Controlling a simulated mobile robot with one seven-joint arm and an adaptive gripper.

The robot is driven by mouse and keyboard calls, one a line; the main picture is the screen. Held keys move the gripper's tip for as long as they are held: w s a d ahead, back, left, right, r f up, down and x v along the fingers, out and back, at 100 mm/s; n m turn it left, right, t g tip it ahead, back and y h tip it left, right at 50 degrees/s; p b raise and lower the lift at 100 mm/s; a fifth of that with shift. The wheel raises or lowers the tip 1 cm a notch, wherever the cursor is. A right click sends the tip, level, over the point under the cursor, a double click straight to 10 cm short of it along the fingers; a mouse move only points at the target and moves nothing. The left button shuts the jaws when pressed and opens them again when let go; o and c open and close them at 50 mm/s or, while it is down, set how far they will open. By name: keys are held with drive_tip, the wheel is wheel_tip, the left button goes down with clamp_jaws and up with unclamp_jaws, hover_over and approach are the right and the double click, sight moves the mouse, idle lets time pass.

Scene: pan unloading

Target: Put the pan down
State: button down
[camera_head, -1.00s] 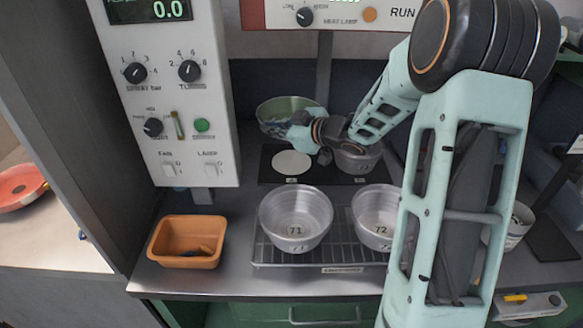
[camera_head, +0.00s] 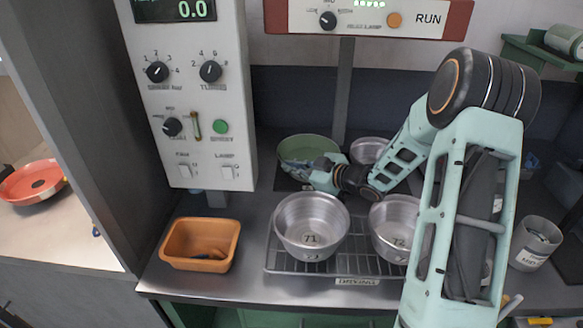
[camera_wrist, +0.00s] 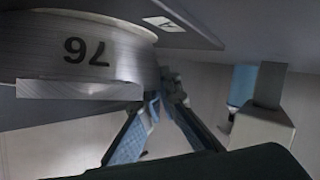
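The pan with green inside (camera_head: 306,148) stands upright behind pan 71 in the head view, over the dark mat (camera_head: 284,184). My gripper (camera_head: 318,176) is at this pan's near right side. In the wrist view the blue-padded fingers of my gripper (camera_wrist: 163,98) close together at the pan's edge, and it appears shut on the pan. The base is very close to the mat; I cannot tell if it touches. My arm hides the white disc seen earlier.
Another metal pan (camera_head: 368,149) stands to the right on the mat. Pan 71 (camera_head: 311,225) and pan 72 (camera_head: 396,228) stand on the wire rack (camera_head: 330,268) in front. An orange bin (camera_head: 200,245) is at the left, below the control box (camera_head: 190,95).

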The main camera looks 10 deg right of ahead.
drive_tip(key=c, duration=2.6)
unclamp_jaws()
drive_tip(key=o, duration=0.4)
drive_tip(key=shift+o, duration=0.2)
drive_tip(key=shift+r, duration=0.2)
drive_tip(key=v, duration=0.7)
drive_tip(key=shift+s+d, duration=0.15)
drive_tip(key=shift+s, duration=0.1)
